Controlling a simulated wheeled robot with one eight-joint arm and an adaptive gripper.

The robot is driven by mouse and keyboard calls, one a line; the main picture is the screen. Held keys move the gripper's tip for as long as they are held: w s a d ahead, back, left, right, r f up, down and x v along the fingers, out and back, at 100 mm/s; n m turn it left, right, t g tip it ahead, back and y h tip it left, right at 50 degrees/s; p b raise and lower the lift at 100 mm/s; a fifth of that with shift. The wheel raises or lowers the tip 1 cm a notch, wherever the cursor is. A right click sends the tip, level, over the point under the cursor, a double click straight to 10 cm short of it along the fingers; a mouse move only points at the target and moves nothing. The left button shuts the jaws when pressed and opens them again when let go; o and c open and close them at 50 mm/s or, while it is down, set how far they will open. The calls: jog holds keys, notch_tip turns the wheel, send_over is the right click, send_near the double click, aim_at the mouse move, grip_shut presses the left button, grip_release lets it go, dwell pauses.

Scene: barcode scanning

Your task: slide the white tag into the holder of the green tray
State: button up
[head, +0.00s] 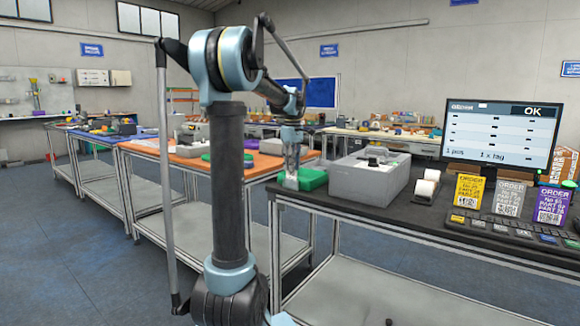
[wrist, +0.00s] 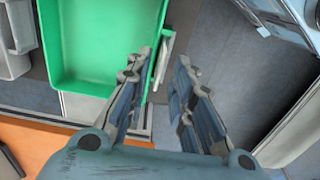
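The green tray (wrist: 97,88) fills the upper left of the wrist view; in the head view it (head: 312,179) stands at the near left edge of the dark bench, partly hidden behind my gripper (head: 291,174). In the wrist view my gripper (wrist: 164,62) is open, its two fingers apart beside the tray's right wall. A thin whitish upright piece (wrist: 163,59) is at that wall, between the fingertips and apart from the right finger. I cannot tell whether it is the holder alone or the white tag in it.
A grey box (head: 368,182) with small items on top stands right of the tray. A label roll (head: 427,186), order cards (head: 508,198) and a monitor (head: 501,137) reading OK are further right. The floor (wrist: 230,70) shows beyond the bench edge.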

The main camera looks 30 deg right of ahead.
jog(key=shift+r, duration=0.1)
notch_tip(320, 180, up, 12)
dwell(0.8)
dwell(0.4)
jog(key=s+a+f+m, duration=0.15)
jog(key=a+f, duration=0.25)
jog(key=a, duration=0.5)
jog(key=s+a+f+t, duration=0.1)
jog(key=s+a+f, duration=0.25)
jog(key=a, duration=0.45)
jog(key=s+a+f, duration=0.2)
jog(key=a+f, duration=0.2)
jog(key=a, duration=0.5)
jog(key=s+a+f+m, duration=0.1)
jog(key=s+a+f, duration=0.4)
jog(key=f, duration=0.2)
jog(key=s+a+f, duration=0.5)
jog(key=s+f, duration=0.1)
jog(key=f, duration=0.2)
jog(key=s+a+f+m+t, duration=0.1)
jog(key=s+a+f, duration=0.3)
jog(key=f, duration=0.4)
jog(key=shift+s+a+m, duration=0.35)
jog(key=shift+s+a, duration=0.05)
jog(key=shift+s, duration=0.25)
